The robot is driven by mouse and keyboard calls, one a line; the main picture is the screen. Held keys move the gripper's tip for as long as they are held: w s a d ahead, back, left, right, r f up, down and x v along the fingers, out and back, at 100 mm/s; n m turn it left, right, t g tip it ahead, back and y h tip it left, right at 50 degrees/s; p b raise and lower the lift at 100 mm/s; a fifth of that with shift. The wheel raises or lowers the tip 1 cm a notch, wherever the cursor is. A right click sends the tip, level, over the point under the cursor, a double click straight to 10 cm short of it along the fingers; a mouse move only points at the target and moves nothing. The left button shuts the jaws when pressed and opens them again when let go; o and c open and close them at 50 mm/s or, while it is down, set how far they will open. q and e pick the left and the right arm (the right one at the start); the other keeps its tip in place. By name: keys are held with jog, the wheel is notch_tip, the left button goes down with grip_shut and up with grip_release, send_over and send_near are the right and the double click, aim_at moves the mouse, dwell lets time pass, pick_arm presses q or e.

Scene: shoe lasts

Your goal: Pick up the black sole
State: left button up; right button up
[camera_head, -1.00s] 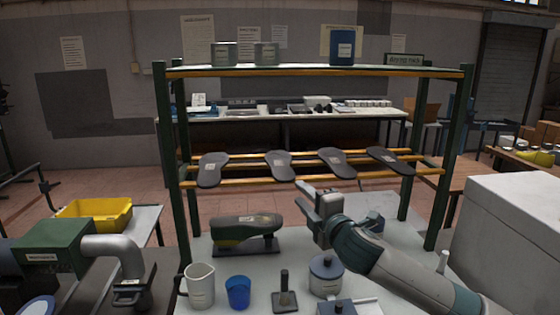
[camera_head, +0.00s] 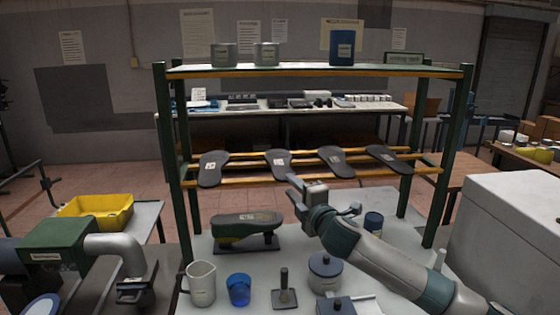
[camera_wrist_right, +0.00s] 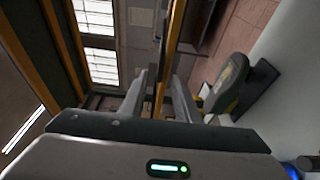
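Several dark soles with small pale labels lie in a row across the yellow rails of the rack: far left (camera_head: 212,170), centre left (camera_head: 280,166), centre right (camera_head: 336,162) and far right (camera_head: 390,160). All look black or dark grey, so I cannot tell which one is meant. My left gripper is not in view.
The green rack post (camera_head: 448,165) stands to the right, and a top shelf (camera_head: 300,70) carries tins above the soles. Below are a dark shoe-shaped piece (camera_head: 240,225), a white jug (camera_head: 201,285), a blue cup (camera_head: 239,290), a lidded pot (camera_head: 325,272) and a blue can (camera_head: 373,221).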

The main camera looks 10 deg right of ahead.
aim_at(286, 181)
jog(key=shift+p+x, duration=0.35)
jog(key=shift+x, duration=1.15)
jog(key=shift+c, duration=0.6)
grip_shut()
